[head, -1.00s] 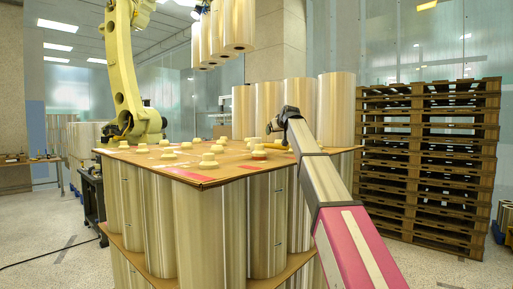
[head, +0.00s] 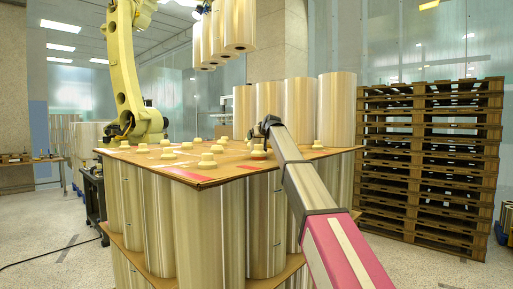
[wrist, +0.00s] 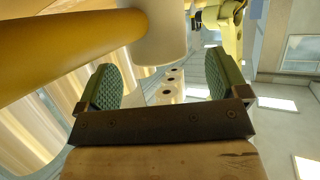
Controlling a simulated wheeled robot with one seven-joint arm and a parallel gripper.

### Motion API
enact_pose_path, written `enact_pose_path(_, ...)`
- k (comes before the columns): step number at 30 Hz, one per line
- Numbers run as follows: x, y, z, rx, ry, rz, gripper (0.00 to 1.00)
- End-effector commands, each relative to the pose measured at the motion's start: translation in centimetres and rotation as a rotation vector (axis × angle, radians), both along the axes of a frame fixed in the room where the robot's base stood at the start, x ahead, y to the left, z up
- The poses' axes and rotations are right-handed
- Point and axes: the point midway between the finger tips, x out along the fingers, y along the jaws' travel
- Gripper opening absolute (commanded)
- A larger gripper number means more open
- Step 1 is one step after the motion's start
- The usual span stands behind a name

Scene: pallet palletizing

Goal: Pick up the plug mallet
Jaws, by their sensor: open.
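The plug mallet shows close up in the wrist view. Its thick yellow-orange handle (wrist: 70,52) runs in from the left to a pale cylinder (wrist: 158,38) that looks like its head. My gripper (wrist: 165,80) is open, its two green textured pads apart with nothing between them; the mallet is just beyond the fingertips. In the head view my gripper (head: 264,127) is low over the board on top of the stack, at its far right part. The mallet is hidden there behind my arm.
The brown board (head: 195,174) carries several cream plugs (head: 207,160), one close to my gripper. Tall metallic rolls (head: 300,105) stand behind it. A yellow robot arm (head: 122,75) stands at back left, with rolls hanging above. Stacked wooden pallets (head: 430,165) stand at right.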

Motion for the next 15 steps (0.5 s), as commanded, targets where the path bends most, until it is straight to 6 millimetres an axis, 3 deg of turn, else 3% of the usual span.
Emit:
enact_pose_path(6, 2.6, 1.3, -1.1, 0.0, 0.001, 0.0, 0.92)
enact_pose_path(13, 2.7, 1.3, -1.3, 0.0, 0.0, 0.0, 0.92)
enact_pose_path(14, 2.7, 1.3, -1.3, 0.0, 0.0, 0.0, 0.89)
enact_pose_path(15, 2.7, 1.3, -1.3, 0.0, 0.0, 0.0, 0.76)
